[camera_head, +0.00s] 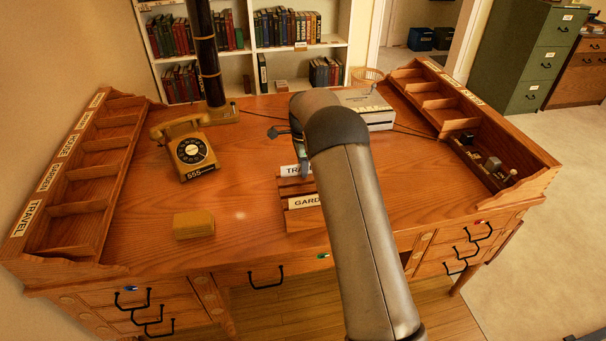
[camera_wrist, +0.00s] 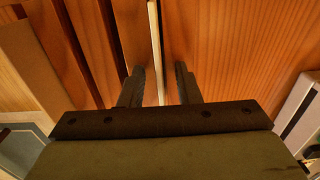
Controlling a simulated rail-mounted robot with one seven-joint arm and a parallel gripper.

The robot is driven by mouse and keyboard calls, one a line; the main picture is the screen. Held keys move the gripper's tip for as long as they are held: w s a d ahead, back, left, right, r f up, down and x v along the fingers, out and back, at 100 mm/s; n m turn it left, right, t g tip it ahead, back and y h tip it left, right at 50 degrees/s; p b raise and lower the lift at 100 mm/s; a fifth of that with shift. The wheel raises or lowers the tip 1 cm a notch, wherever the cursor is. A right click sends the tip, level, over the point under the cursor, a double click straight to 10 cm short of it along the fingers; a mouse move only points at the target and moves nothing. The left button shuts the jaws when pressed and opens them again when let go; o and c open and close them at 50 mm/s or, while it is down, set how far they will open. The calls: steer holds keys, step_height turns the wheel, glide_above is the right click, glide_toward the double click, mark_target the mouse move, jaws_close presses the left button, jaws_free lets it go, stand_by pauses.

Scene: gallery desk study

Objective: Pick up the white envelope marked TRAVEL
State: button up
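The white envelope marked TRAVEL (camera_head: 289,170) stands in a small wooden rack (camera_head: 290,187) on the desk; only "TRA" shows, and my arm hides the rest. A second white envelope, reading "GARD" (camera_head: 303,202), stands in front of it. In the wrist view my gripper (camera_wrist: 160,84) is open, pointing down. I see a gap at the right finger; contact on the left is unclear. My arm mostly hides the gripper in the head view.
A yellow rotary telephone (camera_head: 190,150) and a yellowish block (camera_head: 194,225) are to the left. A grey-white machine (camera_head: 370,108) stands behind my arm. Labelled pigeonhole racks line the desk's left (camera_head: 85,180) and right (camera_head: 440,105) sides. The desktop between phone and envelope rack is clear.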

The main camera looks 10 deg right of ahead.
steer(key=shift+c, duration=0.3)
jaws_close()
